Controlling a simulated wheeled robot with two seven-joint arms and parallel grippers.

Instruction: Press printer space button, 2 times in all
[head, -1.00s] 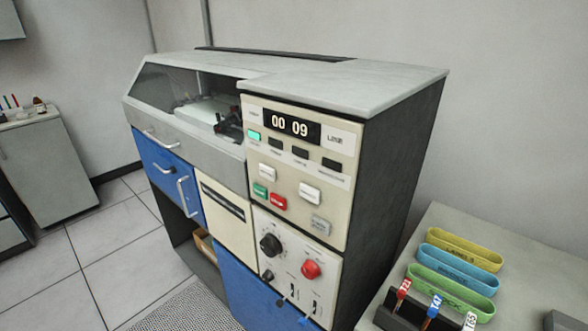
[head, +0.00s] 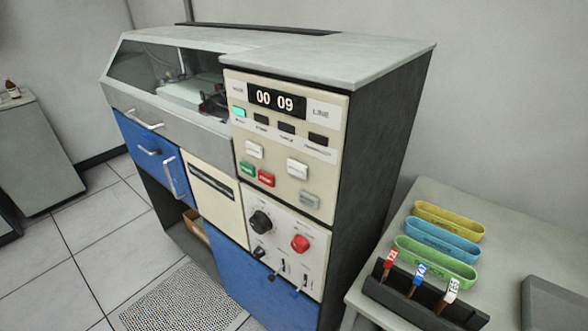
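The printer is a large grey, blue and cream machine with a control panel (head: 325,196) on its right front. Its display (head: 276,101) reads 00 09, beside the word LINE. Below are a lit green lamp (head: 239,112) and several dark lamps. Under them are a white button (head: 254,149), another white button (head: 297,168), a green button (head: 247,169), a red button (head: 266,178) and a grey button (head: 309,199). Their lettering is too small to read, so I cannot tell which one is the space button. Neither of my grippers is in view.
A lower panel has a black knob (head: 260,222), a red knob (head: 300,243) and small switches. At right, a table (head: 520,240) holds yellow, blue and green trays (head: 436,262) and a dark rack (head: 420,307) with tagged handles. Open tiled floor (head: 95,240) lies at left.

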